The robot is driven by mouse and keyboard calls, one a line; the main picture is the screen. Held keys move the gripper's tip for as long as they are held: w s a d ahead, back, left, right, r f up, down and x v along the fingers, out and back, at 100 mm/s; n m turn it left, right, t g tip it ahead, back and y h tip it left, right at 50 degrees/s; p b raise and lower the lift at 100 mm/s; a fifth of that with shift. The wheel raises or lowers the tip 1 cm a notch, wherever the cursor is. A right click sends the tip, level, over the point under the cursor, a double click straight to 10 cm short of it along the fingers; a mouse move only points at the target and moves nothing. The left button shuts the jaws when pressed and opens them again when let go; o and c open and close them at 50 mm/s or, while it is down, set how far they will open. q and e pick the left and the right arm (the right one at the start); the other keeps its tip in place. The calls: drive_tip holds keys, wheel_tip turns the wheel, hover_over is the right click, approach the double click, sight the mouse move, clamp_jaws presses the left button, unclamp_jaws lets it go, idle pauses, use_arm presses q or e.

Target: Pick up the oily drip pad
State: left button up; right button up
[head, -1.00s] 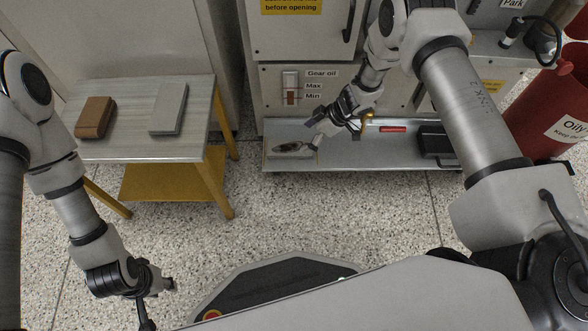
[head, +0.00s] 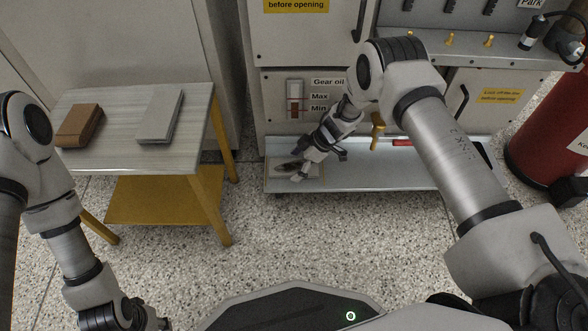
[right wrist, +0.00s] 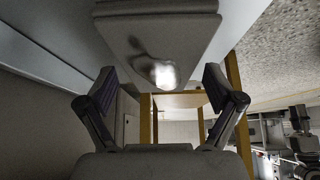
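The oily drip pad (head: 281,174) is a pale flat pad with a dark stain, lying at the left end of the low metal tray (head: 400,176). My right gripper (head: 316,166) is at the pad's right side and partly covers it. In the right wrist view the stained pad (right wrist: 185,32) spans the top, with a glare spot on it. My right gripper (right wrist: 160,86) is open there, its two fingers spread either side of the pad's near edge with nothing between them. My left gripper (head: 152,323) is low at the left, cut by the frame's bottom edge.
A side table (head: 120,155) at the left holds a brown block (head: 78,126) and a grey pad (head: 158,118). The grey cabinet (head: 300,50) rises behind the tray. A brass valve (head: 377,130) stands near my right forearm.

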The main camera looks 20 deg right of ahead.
drive_tip(key=c, duration=0.6)
drive_tip(key=shift+o, duration=0.2)
